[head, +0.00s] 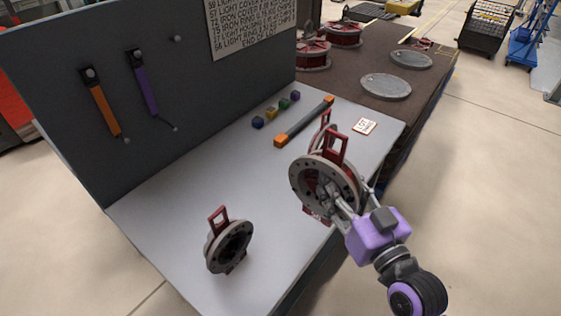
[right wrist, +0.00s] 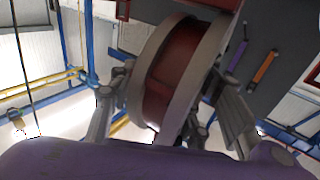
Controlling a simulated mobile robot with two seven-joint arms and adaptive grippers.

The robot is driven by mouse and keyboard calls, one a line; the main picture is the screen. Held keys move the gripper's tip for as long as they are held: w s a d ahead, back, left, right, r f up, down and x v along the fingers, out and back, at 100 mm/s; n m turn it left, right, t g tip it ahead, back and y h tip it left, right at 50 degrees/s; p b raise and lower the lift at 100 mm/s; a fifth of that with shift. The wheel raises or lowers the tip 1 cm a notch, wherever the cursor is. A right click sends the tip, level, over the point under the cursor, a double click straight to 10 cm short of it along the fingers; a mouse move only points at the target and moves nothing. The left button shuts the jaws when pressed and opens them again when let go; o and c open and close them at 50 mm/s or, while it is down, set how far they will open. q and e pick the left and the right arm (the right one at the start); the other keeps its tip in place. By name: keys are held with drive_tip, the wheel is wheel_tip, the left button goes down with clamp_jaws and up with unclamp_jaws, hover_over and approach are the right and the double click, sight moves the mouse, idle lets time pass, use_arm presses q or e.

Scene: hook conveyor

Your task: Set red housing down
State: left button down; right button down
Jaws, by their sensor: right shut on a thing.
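The red housing (head: 297,182) is a dark red drum between two grey round flanges, with red loop handles on top. It is held up on its side over the right edge of the grey tabletop (head: 188,190); any contact with the table cannot be told. My right gripper (head: 338,200) is shut on it, coming from the lower right, partly inside the near ring. In the right wrist view the red drum (right wrist: 180,60) fills the space between the fingers. A second, similar housing (head: 212,250) stands on its rim at the table's front. My left gripper is out of view.
A grey-orange bar (head: 304,122), small coloured cubes (head: 271,112) and a white card (head: 364,126) lie at the table's back. A dark panel (head: 200,80) with hanging tools borders the left. Behind, a brown surface (head: 345,75) carries more red housings (head: 313,54). The middle tabletop is clear.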

drive_tip(key=shift+w+a+r+y, duration=0.25)
drive_tip(key=shift+w+a+y, duration=0.05)
drive_tip(key=shift+w+a, duration=0.15)
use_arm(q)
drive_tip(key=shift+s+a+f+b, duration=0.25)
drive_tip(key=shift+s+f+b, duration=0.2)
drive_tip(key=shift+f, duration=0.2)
use_arm(e)
drive_tip(key=w+a+f, duration=0.9)
drive_tip(key=w+f, duration=0.1)
drive_tip(key=f, duration=0.2)
drive_tip(key=shift+f, duration=0.35)
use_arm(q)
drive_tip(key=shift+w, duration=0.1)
use_arm(e)
drive_tip(key=shift+f, duration=0.15)
drive_tip(key=c, duration=0.9)
unclamp_jaws()
drive_tip(key=shift+s+f, duration=0.15)
drive_tip(key=shift+f, duration=0.15)
